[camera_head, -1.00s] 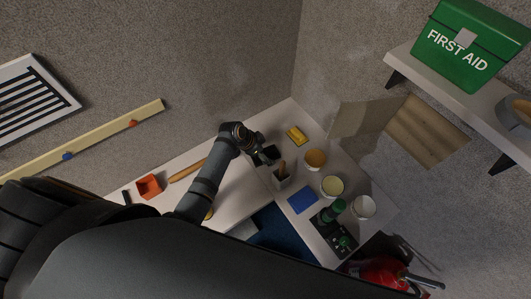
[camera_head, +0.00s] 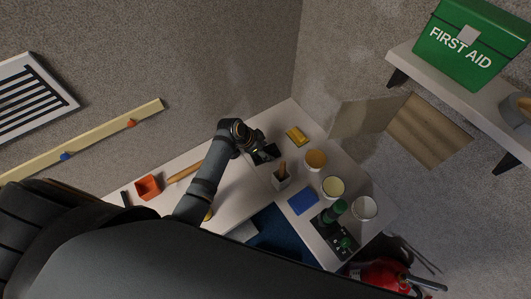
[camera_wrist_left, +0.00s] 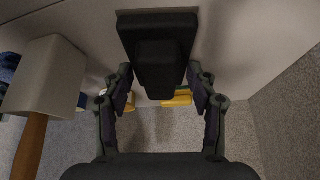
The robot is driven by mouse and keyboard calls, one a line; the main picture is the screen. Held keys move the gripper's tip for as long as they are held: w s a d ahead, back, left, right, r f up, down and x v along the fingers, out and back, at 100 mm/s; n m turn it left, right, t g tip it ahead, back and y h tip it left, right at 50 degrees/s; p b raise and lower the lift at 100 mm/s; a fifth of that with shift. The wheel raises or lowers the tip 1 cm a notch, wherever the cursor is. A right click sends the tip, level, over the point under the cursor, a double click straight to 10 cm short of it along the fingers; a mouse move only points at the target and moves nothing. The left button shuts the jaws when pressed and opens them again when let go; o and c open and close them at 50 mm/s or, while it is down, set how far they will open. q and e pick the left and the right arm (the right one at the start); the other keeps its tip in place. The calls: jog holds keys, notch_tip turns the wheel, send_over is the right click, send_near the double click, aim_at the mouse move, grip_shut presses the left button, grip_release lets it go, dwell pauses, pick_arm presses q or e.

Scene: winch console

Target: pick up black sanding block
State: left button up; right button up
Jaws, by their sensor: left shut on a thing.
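The black sanding block (camera_wrist_left: 157,50) is a dark, stepped block between the fingers of my left gripper (camera_wrist_left: 161,92) in the left wrist view. The fingers are shut on it from both sides. In the head view my left gripper (camera_head: 262,150) is over the bench's back part, with the black block (camera_head: 268,154) at its tip, partly hidden by the fingers. I cannot tell clearly whether the block is clear of the bench top. My right gripper is not in view.
A yellow item (camera_head: 296,137), paint tins (camera_head: 333,187), a blue pad (camera_head: 303,201) and a black control panel (camera_head: 335,240) are to the right.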

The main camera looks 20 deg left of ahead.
aim_at(262, 161)
pick_arm(q)
jog(key=s+r, duration=0.1)
jog(key=r, duration=0.1)
jog(key=s+r+b, duration=0.1)
jog(key=r, duration=0.1)
jog(key=s+r+b, duration=0.1)
jog(key=s, duration=0.1)
jog(key=shift+r, duration=0.4)
jog(key=s+r+b, duration=0.2)
jog(key=s+r, duration=0.3)
jog(key=s, duration=0.5)
jog(key=shift+r+b, duration=0.3)
jog(key=shift+b, duration=0.1)
